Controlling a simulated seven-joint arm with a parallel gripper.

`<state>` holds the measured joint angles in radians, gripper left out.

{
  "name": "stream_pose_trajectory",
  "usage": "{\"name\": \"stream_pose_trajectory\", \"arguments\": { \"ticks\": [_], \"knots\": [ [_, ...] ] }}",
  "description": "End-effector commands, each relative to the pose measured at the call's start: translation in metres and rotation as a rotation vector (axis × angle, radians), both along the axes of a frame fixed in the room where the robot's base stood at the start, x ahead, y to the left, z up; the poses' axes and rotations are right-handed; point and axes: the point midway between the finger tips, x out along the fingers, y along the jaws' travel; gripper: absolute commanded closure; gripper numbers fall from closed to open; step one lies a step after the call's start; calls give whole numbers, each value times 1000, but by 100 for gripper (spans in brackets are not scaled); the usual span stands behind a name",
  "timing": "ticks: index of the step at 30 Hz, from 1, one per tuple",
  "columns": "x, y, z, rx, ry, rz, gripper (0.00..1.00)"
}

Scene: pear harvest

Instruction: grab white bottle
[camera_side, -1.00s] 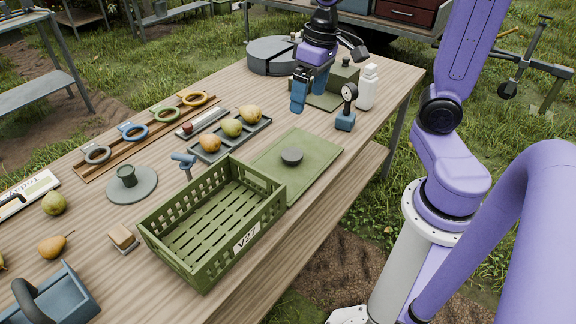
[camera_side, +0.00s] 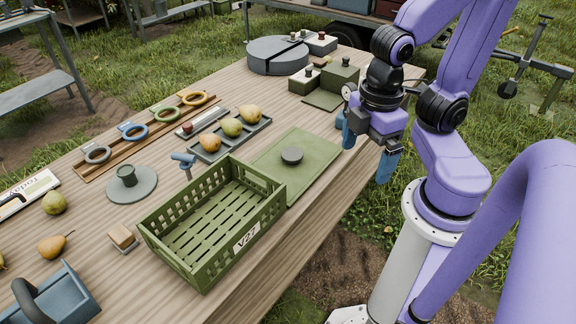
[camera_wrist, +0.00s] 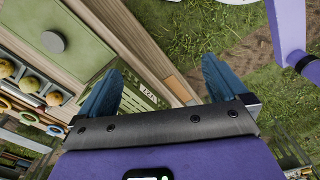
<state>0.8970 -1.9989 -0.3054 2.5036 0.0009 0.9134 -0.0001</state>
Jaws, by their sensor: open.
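The white bottle does not show now in either view; in the side view my arm and gripper cover the spot where it stood at the table's right end. My gripper (camera_side: 367,155) has its two blue fingers spread with nothing between them. It is over the table's right long edge, right of the green mat (camera_side: 312,150). In the wrist view my gripper (camera_wrist: 160,78) is open, with grass and the table's edge between and beyond the fingers.
Green lidded boxes (camera_side: 340,76) are farther back. A green crate (camera_side: 178,253) and a tray of pears (camera_side: 212,153) lie to the left.

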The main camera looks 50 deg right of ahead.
Motion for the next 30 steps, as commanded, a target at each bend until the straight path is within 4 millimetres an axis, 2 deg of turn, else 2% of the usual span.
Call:
{"name": "stream_pose_trajectory", "arguments": {
  "ticks": [7, 8, 10, 11, 20, 23, 26, 30],
  "knots": [
    [0, 0, 0, 0, 0, -3, 0],
    [0, 0, 0, 0, 0, -3, 3],
    [0, 0, 0, 0, 0, -3, 26],
    [0, 0, 0, 0, 1, -3, 28],
    [4, -1, 0, -8, -4, -5, 28],
    [19, -5, -2, -46, -26, -10, 28],
    [48, -17, -6, -124, -63, -14, 28],
    [100, -46, -11, -276, -111, -13, 28]
  ]
}}
